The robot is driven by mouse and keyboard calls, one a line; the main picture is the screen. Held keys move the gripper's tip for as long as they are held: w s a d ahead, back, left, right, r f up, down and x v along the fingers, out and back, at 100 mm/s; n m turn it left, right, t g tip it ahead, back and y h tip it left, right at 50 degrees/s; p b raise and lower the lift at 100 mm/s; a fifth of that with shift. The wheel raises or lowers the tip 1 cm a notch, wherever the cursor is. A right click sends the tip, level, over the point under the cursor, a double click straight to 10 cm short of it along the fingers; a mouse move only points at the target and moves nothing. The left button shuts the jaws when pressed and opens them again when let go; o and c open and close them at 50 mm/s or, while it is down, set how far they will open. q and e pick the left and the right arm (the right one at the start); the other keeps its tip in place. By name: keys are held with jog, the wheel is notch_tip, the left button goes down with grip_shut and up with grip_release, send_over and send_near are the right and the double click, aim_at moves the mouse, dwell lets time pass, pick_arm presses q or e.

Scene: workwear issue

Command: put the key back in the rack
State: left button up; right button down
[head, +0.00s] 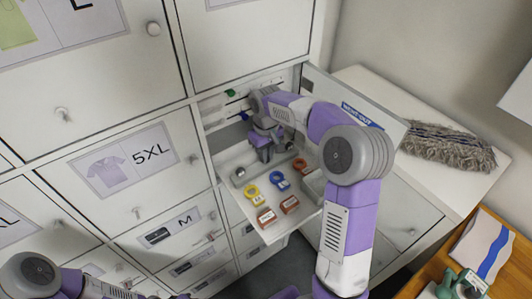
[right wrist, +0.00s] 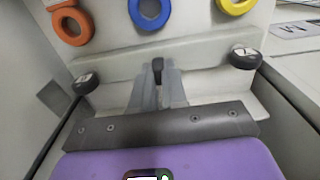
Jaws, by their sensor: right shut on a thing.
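My right gripper (head: 262,152) is inside the open compartment, pointing down over the pull-out shelf. In the right wrist view its fingers (right wrist: 157,92) are closed together on a small dark piece (right wrist: 157,65), which I take to be the key; most of it is hidden by the fingers. A pale rack (head: 240,97) with a green piece (head: 231,93) and dark slots is at the back of the compartment, partly behind my arm. Part of my left arm shows at the bottom left, but its gripper cannot be made out.
Yellow (head: 251,191), blue (head: 278,178) and orange (head: 299,164) ring tags and red labelled tags (head: 266,217) lie on the shelf (head: 237,208). An open door (head: 355,100) stands to the right. A grey mop head (head: 447,146) lies on the white top beyond.

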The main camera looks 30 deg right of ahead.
jog(key=shift+f, duration=0.1)
dwell(0.3)
jog(key=c, duration=1.1)
grip_release()
notch_tip(320, 180, up, 8)
jog(key=shift+f, duration=0.15)
jog(key=shift+s, duration=0.1)
